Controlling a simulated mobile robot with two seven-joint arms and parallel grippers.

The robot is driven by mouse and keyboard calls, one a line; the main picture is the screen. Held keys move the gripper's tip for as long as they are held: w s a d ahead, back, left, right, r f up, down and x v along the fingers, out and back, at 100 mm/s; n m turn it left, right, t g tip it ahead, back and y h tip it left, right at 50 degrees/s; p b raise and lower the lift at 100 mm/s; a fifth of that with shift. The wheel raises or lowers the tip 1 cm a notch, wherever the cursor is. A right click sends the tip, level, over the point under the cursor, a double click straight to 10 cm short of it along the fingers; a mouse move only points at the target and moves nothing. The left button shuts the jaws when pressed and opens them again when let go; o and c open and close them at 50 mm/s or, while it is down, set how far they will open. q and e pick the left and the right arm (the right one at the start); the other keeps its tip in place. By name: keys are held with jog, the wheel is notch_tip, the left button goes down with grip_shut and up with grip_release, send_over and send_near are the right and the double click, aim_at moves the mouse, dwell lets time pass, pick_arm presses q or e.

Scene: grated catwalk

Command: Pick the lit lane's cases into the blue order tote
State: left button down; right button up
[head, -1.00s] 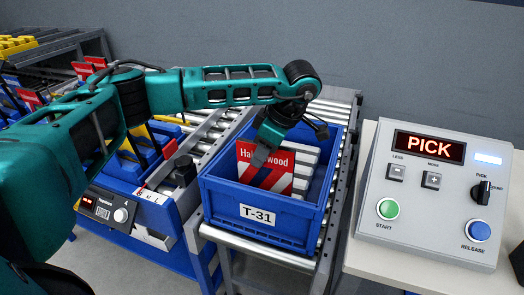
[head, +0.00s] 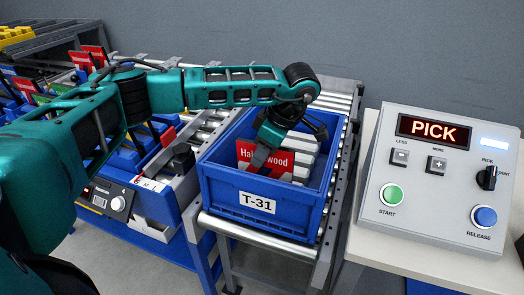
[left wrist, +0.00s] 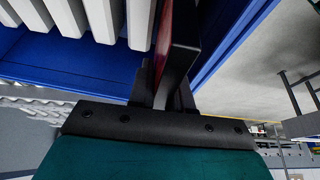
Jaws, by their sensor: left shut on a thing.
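The blue order tote (head: 255,222), labelled T-31, stands on the roller conveyor in the middle of the head view. My left gripper (head: 262,156) reaches down into it, shut on a red case (head: 280,162) with white lettering. The case is upright, its lower part hidden behind the tote's front wall. Several pale upright pieces (head: 312,142) stand in the tote behind the case; they also show in the left wrist view (left wrist: 95,18). In that view the red case (left wrist: 163,35) is a thin edge beside a dark finger. My right gripper is not in view.
A grey control box (head: 438,180) with a PICK display, a green START button and a blue RELEASE button stands on a pale table at right. Blue lanes with red cases (head: 90,55) are at left, partly behind my arm. A small panel (head: 112,202) sits below them.

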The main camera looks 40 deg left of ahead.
pick_arm(q)
jog(key=shift+f+b, duration=0.4)
jog(key=shift+f, duration=0.35)
jog(key=c, duration=0.6)
grip_release()
jog(key=shift+o, duration=0.2)
